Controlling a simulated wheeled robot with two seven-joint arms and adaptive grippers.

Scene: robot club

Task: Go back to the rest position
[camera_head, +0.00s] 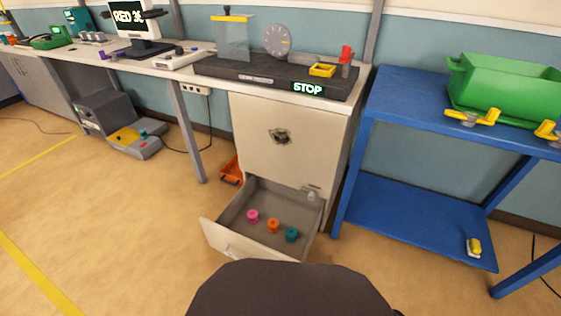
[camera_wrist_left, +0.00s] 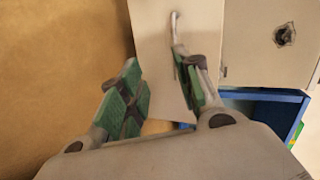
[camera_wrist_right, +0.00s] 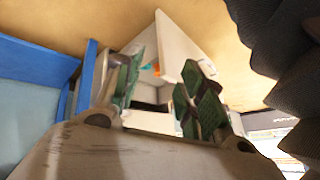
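Neither gripper shows in the head view. In the left wrist view my left gripper (camera_wrist_left: 158,95) is open, its green-padded fingers apart. A cream panel with a handle (camera_wrist_left: 155,45) lies beyond the fingers; I cannot tell how far. In the right wrist view my right gripper (camera_wrist_right: 160,95) is open, with no object held between its fingers. The open drawer (camera_wrist_right: 176,45) shows beyond its fingertips. In the head view this drawer (camera_head: 222,236) is pulled out of the cream cabinet (camera_head: 285,150) and holds a pink (camera_head: 252,216), an orange (camera_head: 273,226) and a teal piece (camera_head: 292,235).
A blue cart (camera_head: 410,100) with a green bin (camera_head: 505,88) stands right of the cabinet. A long bench (camera_head: 180,72) runs left. A grey and yellow device (camera_head: 135,140) and an orange bin (camera_head: 232,170) are on the floor. The left floor is mostly clear.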

